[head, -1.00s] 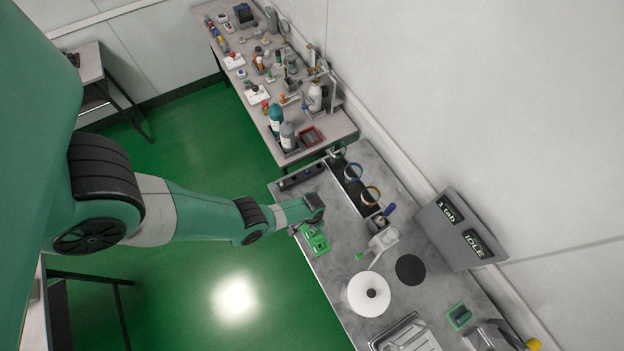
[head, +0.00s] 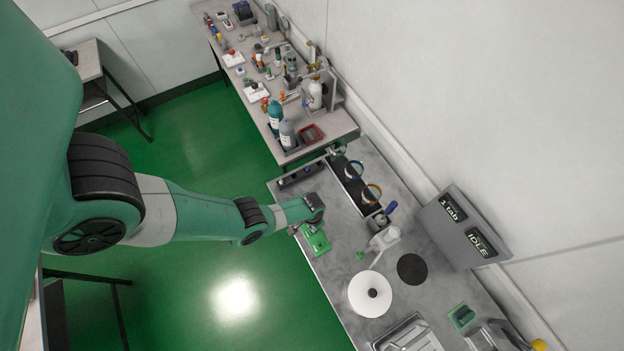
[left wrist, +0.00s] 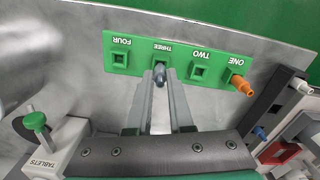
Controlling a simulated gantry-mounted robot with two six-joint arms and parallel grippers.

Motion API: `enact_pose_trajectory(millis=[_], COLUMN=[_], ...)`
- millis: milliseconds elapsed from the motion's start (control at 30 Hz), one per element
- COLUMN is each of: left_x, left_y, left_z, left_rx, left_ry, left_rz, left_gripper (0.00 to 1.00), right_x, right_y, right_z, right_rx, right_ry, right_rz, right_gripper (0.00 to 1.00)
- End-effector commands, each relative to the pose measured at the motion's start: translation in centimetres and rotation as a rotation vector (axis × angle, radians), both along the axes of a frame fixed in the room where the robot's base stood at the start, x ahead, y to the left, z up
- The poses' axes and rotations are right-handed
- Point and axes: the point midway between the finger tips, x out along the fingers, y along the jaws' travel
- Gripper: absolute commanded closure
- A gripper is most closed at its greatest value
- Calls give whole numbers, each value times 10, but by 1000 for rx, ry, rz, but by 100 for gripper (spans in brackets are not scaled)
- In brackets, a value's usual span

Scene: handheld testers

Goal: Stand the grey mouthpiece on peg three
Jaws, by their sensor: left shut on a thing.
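The green peg board (left wrist: 180,58) lies at the bench edge and carries the labels ONE to FOUR. It also shows in the head view (head: 318,243), partly covered by my left gripper (head: 300,225). In the left wrist view my left gripper (left wrist: 160,78) is shut on the grey mouthpiece (left wrist: 160,76), whose end shows between the fingertips at position three, just below its label. I cannot tell whether the mouthpiece is seated on the peg or just above it. An orange mouthpiece (left wrist: 242,86) stands at position one. Positions two (left wrist: 200,72) and four (left wrist: 120,60) show square pegs with nothing on them.
A tablets box with a green knob (left wrist: 35,122) stands at the left of the wrist view. A black tray (left wrist: 265,108) with mouthpieces lies at the right. The head view shows a white disc (head: 370,294), a black disc (head: 412,269) and a display panel (head: 455,228).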

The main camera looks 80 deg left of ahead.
Motion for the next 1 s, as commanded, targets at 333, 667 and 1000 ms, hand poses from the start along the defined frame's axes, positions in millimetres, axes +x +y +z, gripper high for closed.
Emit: enact_pose_trajectory(millis=[333, 667, 1000], left_x=[0, 0, 0], left_y=[0, 0, 0], left_z=[-9, -12, -12], left_rx=[0, 0, 0], left_ry=[0, 0, 0], left_rz=[0, 0, 0], left_gripper=[100, 100, 46], right_x=[0, 0, 0], right_y=[0, 0, 0], right_z=[-9, -12, -12], right_rx=[0, 0, 0], right_ry=[0, 0, 0], right_rz=[0, 0, 0], right_gripper=[50, 50, 50])
